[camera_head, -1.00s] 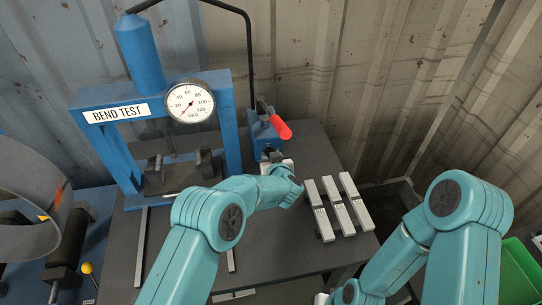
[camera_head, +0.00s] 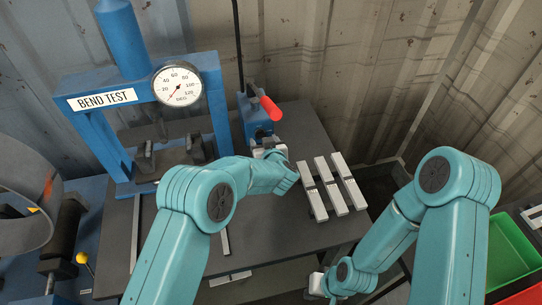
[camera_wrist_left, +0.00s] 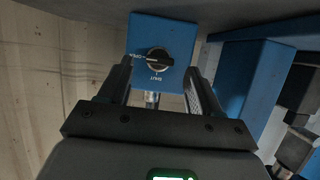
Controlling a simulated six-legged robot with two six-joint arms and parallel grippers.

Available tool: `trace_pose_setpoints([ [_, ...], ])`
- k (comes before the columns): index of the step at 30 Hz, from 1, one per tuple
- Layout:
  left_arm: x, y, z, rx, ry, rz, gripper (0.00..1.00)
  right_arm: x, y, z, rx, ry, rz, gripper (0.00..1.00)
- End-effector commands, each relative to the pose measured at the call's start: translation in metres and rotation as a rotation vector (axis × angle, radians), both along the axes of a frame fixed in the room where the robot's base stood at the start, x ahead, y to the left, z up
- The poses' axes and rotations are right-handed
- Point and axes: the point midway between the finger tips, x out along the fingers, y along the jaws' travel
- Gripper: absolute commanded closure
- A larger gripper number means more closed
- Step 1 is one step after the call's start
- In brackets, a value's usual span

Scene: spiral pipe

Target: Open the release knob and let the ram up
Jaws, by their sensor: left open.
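The release knob (camera_wrist_left: 158,59) is a round black dial with a bar grip on the blue pump block (camera_wrist_left: 178,30). A white mark on its bar points left in the left wrist view, toward a small label; another label sits below it. My left gripper (camera_wrist_left: 158,78) is open, its fingers on either side of the knob, with no clear contact. In the head view my left gripper (camera_head: 268,150) is at the pump's front, hiding the knob. The ram (camera_head: 159,125) hangs inside the blue press frame (camera_head: 217,100). My right gripper (camera_head: 318,284) is low, its jaws unclear.
The gauge (camera_head: 177,84) has a red needle pointing lower left. A red-gripped pump lever (camera_head: 269,108) stands above the pump block. Several metal bars (camera_head: 328,187) lie on the dark bench (camera_head: 270,230), right of my left gripper. A green bin (camera_head: 512,250) is at far right.

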Motion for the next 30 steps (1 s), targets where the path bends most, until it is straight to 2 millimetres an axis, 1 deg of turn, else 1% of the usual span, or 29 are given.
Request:
trace_pose_setpoints([
  [1, -0.011, -0.004, 0.004, 0.002, -0.002, -0.005, 0.36, 0.0, 0.0, -0.005, 0.0, 0.0, 0.0, 1.0],
  [9, -0.076, -0.017, 0.031, 0.002, -0.003, -0.005, 0.36, 0.0, 0.0, -0.018, 0.0, 0.0, 0.0, 1.0],
  [12, -0.095, -0.021, 0.04, 0.0, -0.004, -0.004, 0.36, 0.0, 0.0, -0.021, 0.0, 0.0, 0.0, 1.0],
  [15, -0.11, -0.023, 0.047, 0.001, -0.004, -0.002, 0.36, 0.0, 0.0, -0.023, 0.0, 0.0, 0.0, 1.0],
  [18, -0.119, -0.025, 0.051, 0.001, -0.003, -0.001, 0.36, 0.0, 0.0, -0.024, 0.0, 0.0, 0.0, 1.0],
  [21, -0.123, -0.025, 0.053, 0.002, -0.003, 0.0, 0.36, 0.0, 0.0, -0.024, 0.0, 0.0, 0.0, 1.0],
  [30, -0.124, -0.025, 0.053, 0.002, -0.002, 0.001, 0.36, 0.0, 0.0, -0.024, 0.0, 0.0, 0.0, 1.0],
])
